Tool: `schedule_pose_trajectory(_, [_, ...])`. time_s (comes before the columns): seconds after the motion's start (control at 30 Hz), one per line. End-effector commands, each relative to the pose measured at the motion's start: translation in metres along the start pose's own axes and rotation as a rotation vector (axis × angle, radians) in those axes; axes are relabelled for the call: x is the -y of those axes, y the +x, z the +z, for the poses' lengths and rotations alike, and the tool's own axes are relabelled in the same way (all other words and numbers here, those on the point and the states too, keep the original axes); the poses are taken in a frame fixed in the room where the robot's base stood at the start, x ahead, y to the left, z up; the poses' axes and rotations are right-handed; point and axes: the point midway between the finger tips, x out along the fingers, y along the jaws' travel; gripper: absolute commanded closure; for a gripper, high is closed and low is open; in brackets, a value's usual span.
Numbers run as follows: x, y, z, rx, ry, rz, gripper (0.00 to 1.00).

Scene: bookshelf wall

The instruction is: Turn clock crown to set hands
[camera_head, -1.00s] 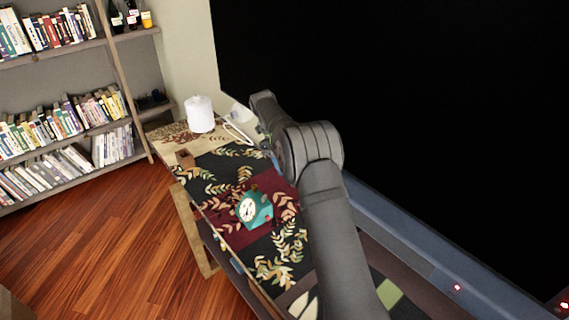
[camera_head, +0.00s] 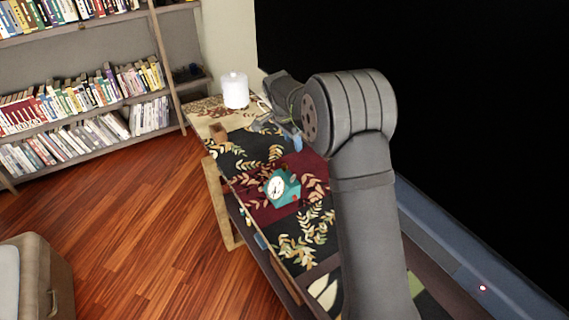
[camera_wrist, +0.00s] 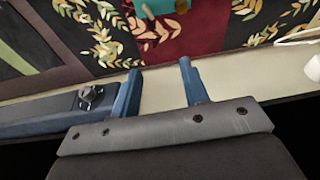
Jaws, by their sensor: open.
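The teal clock (camera_head: 281,188) stands on the patterned runner, in the middle of the table, with its round white face (camera_head: 276,187) toward the left front. Small reddish parts show on its right side; I cannot make out which is the crown. In the wrist view only a teal edge of the clock (camera_wrist: 158,8) shows at the top, and its face is out of that frame. My gripper (camera_wrist: 157,70) is open and empty, with its two blue fingers apart and pointing toward the table's edge. The clock is beyond the fingertips, not touched. In the head view my arm hides much of the gripper.
A white cylinder (camera_head: 235,90) and a small brown block (camera_head: 218,132) stand at the table's far end. A white looped object (camera_wrist: 313,66) lies at the right in the wrist view. A bookshelf (camera_head: 90,110) stands at the back left. Runner around the clock looks clear.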

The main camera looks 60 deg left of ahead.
Motion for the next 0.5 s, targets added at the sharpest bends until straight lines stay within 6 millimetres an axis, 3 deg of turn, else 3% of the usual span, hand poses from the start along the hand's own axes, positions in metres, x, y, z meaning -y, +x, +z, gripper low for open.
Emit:
schedule_pose_trajectory(0.23, [0.005,-0.023,0.028,-0.067,-0.466,-0.146,0.59])
schedule_pose_trajectory(0.5, [0.007,-0.031,0.041,-0.114,-0.675,-0.203,0.59])
